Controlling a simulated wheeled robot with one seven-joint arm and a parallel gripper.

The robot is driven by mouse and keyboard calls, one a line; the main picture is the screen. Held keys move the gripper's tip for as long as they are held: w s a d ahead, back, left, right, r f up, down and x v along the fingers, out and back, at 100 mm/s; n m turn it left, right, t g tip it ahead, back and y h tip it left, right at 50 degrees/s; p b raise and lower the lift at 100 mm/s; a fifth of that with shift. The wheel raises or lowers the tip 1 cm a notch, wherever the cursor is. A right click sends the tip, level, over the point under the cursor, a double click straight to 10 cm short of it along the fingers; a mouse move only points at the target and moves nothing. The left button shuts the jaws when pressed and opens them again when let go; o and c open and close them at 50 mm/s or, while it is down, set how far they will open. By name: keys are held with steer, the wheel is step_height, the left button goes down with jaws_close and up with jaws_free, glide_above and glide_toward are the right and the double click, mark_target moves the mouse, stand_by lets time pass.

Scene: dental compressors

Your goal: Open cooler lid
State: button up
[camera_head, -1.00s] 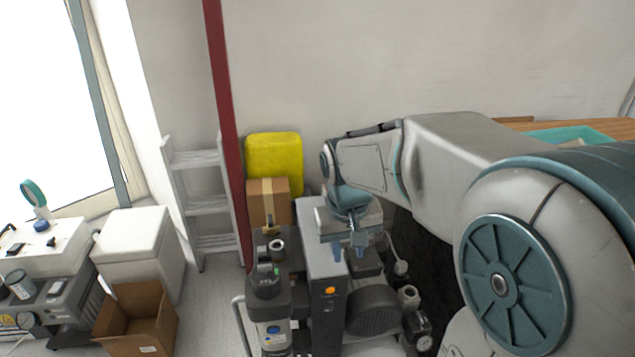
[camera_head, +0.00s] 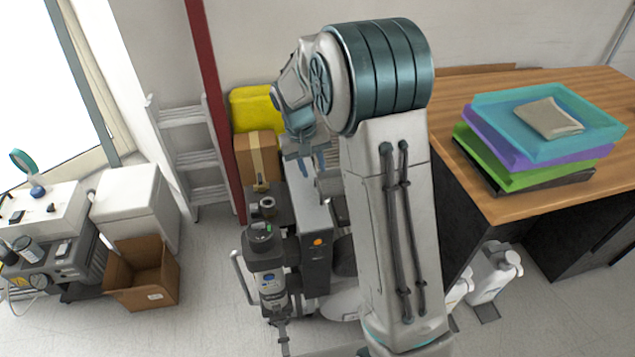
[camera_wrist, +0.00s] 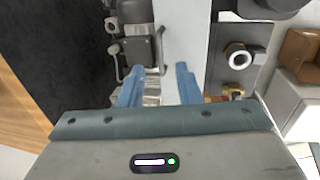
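The cooler (camera_head: 130,215) is a white box on the floor at the left in the head view, with its white lid (camera_head: 128,188) closed. Part of a white box that looks like the cooler also shows at the right edge of the wrist view (camera_wrist: 284,102). My gripper (camera_head: 312,163) is over the compressor equipment, well to the right of the cooler. In the wrist view my gripper (camera_wrist: 158,72) has its two blue fingers apart, with nothing held between them.
An open cardboard box (camera_head: 143,275) stands in front of the cooler. A ladder (camera_head: 190,150) and red post (camera_head: 215,110) stand behind and right. A compressor (camera_head: 265,265) stands below my arm. A desk with stacked trays (camera_head: 540,125) is at right.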

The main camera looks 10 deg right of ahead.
mark_target(319, 189)
steer(key=f, duration=0.3)
steer(key=d+f, duration=0.1)
steer(key=f, duration=0.2)
steer(key=shift+d+f, duration=0.2)
steer(key=shift+f, duration=0.2)
jaws_close()
